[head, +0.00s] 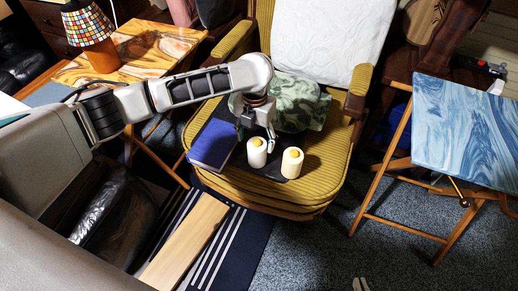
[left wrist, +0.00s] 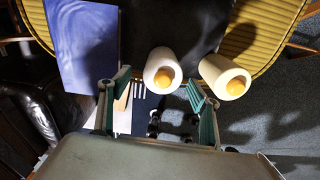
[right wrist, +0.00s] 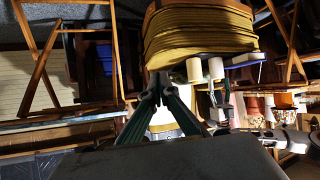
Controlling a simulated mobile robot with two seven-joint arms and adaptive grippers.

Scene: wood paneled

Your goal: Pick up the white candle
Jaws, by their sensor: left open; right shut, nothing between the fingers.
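My left gripper (head: 257,134) is open and close behind the white candle in the head view. In the left wrist view the white candle (left wrist: 160,66) shows between and beyond the open fingers (left wrist: 158,92); the cream candle (left wrist: 222,72) is outside the right finger. Contact is not visible. My right gripper (right wrist: 157,92) is shut and empty, away from the candles, both visible beyond it in the right wrist view.
A blue book (head: 213,145) lies left of the candles on the chair (head: 285,193). A green patterned cloth (head: 300,100) and white cushion (head: 318,42) are behind. A blue marbled table (head: 465,130) stands right, and a wood-top table with a lamp (head: 90,32) at left.

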